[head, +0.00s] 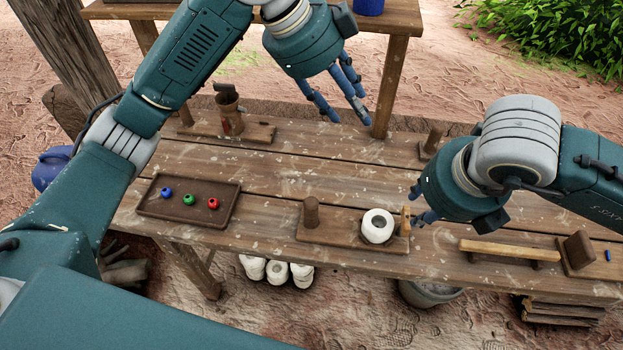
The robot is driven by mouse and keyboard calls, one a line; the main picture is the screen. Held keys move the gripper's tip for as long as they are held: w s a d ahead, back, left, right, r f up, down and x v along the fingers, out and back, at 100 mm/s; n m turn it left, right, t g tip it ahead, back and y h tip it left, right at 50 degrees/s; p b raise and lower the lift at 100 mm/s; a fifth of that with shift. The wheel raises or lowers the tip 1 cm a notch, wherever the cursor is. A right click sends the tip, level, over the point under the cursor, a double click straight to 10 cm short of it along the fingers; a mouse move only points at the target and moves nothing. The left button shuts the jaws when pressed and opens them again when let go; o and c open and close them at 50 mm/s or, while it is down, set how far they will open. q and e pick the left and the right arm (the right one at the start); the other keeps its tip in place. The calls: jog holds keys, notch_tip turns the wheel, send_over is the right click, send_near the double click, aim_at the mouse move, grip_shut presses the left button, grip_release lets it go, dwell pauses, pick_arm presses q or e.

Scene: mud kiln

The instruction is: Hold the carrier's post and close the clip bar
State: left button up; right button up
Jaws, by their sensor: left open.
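The carrier is a wooden board (340,242) at the table's front middle. A rounded wooden post (311,213) stands at its left end. A white round piece with a dark hole (377,226) sits on its right part. A thin light-wood upright piece (405,221), which looks like the clip bar, stands at the right end. My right gripper (419,203) is just right of this upright piece; its fingers are partly hidden, and I cannot tell whether they touch it. My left gripper (338,108) is open and empty, above the table's back part, behind the carrier.
A brown tray (150,210) with blue, green and red beads lies to the left. A board with a brown cup (229,112) stands at the back left. A light wooden bar (509,250) and a block (578,250) are at the right. Bare planks lie between tray and carrier.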

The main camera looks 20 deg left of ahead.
pick_arm(q)
jog(key=s+a+f+m+g+y, duration=0.1)
jog(key=s+f+m+g+y, duration=0.2)
jog(key=f+m, duration=0.45)
jog(key=m+y, duration=0.2)
jog(key=m, duration=0.6)
send_over(311, 211)
jog(key=w, duration=0.2)
notch_tip(311, 211, down, 5)
jog(key=shift+w+d+f, duration=0.1)
jog(key=shift+w+f, duration=0.05)
jog(key=shift+s+a+f+m, duration=0.3)
jog(key=shift+f+m, duration=0.25)
notch_tip(311, 211, down, 11)
jog(key=shift+r, duration=0.2)
grip_shut()
